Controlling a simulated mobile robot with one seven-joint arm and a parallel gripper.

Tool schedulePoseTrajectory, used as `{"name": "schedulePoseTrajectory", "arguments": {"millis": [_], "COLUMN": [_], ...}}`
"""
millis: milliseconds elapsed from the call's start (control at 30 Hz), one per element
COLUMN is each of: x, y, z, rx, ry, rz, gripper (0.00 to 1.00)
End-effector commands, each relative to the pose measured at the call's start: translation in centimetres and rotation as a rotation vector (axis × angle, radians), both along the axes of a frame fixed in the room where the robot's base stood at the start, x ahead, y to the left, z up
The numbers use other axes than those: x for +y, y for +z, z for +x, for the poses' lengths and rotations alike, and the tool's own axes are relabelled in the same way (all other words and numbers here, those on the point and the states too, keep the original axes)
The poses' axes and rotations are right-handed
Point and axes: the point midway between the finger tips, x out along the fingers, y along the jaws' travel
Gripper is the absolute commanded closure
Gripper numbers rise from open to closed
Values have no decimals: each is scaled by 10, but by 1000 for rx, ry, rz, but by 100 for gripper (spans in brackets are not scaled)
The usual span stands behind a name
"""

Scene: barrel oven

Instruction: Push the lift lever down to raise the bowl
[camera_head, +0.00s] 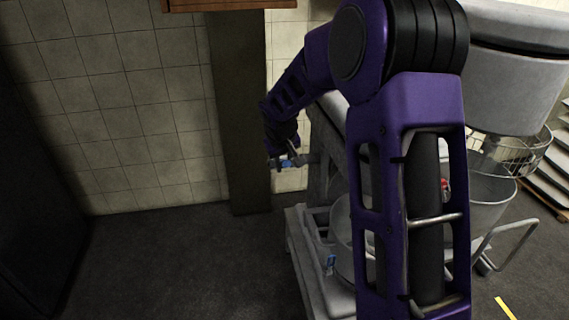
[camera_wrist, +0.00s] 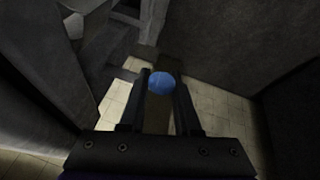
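A blue ball knob (camera_wrist: 161,83) sits between the fingertips of my gripper (camera_wrist: 162,88) in the wrist view. The fingers stand partly apart and appear to touch the knob on both sides. In the head view my gripper (camera_head: 284,158) is at the left side of the grey mixer (camera_head: 317,180), with a small patch of blue at its tips. The lever's shaft is mostly hidden. The metal bowl (camera_head: 492,196) shows to the right of my purple arm, below the mixer head (camera_head: 512,90). My arm hides much of the mixer.
A wire guard (camera_head: 512,150) hangs below the mixer head. A dark pillar (camera_head: 240,120) stands behind my gripper, before a tiled wall (camera_head: 110,110). The floor (camera_head: 190,260) left of the mixer is clear. A stack of trays (camera_head: 550,165) stands at the far right.

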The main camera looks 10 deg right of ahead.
Motion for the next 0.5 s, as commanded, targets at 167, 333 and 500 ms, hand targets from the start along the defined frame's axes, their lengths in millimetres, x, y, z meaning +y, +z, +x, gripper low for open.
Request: {"name": "schedulePoseTrajectory", "arguments": {"millis": [167, 333, 500], "x": [0, 1, 1], "y": [0, 0, 0], "z": [0, 0, 0], "rx": [0, 0, 0], "ry": [0, 1, 1], "rz": [0, 0, 0], "gripper": [100, 100, 100]}}
